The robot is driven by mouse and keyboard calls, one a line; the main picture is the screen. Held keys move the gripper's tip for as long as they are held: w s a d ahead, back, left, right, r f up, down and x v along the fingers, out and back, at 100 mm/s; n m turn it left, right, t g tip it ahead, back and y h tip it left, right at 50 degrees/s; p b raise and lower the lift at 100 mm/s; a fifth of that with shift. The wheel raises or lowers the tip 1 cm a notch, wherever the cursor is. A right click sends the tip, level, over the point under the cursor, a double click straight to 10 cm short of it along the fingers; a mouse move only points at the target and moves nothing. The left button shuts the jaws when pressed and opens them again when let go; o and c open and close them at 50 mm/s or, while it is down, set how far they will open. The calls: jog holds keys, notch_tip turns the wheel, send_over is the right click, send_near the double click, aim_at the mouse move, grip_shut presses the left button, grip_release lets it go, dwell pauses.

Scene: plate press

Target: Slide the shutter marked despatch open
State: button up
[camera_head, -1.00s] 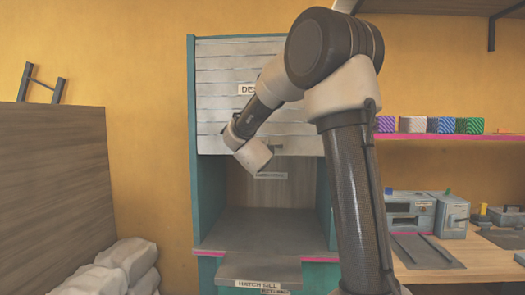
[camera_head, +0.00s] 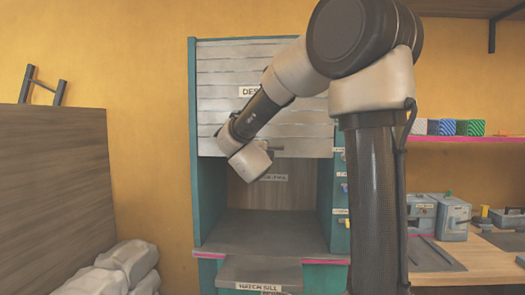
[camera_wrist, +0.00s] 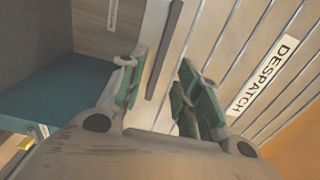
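The despatch shutter (camera_head: 225,105) is a pale slatted panel over the top part of a teal cabinet. Its lower edge hangs above an open bay. My forearm hides part of its label in the head view; the label (camera_wrist: 262,75) reads DESPATCH in the wrist view. A dark handle bar (camera_wrist: 165,50) runs along the shutter near its lower edge. My gripper (camera_wrist: 157,66) is open, with its green-padded fingers on either side of the bar in the picture. I cannot tell whether the bar is within their depth. The fingers are hidden in the head view.
Below the shutter are the open bay and a hatch sill (camera_head: 260,270). A wooden panel (camera_head: 50,190) and pale sacks (camera_head: 128,262) stand at left. At right are a shelf with patterned boxes (camera_head: 470,127) and a bench (camera_head: 485,257) with grey devices.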

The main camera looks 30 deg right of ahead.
jog(key=v, duration=0.4)
jog(key=shift+s+a, duration=0.25)
jog(key=shift+s, duration=0.1)
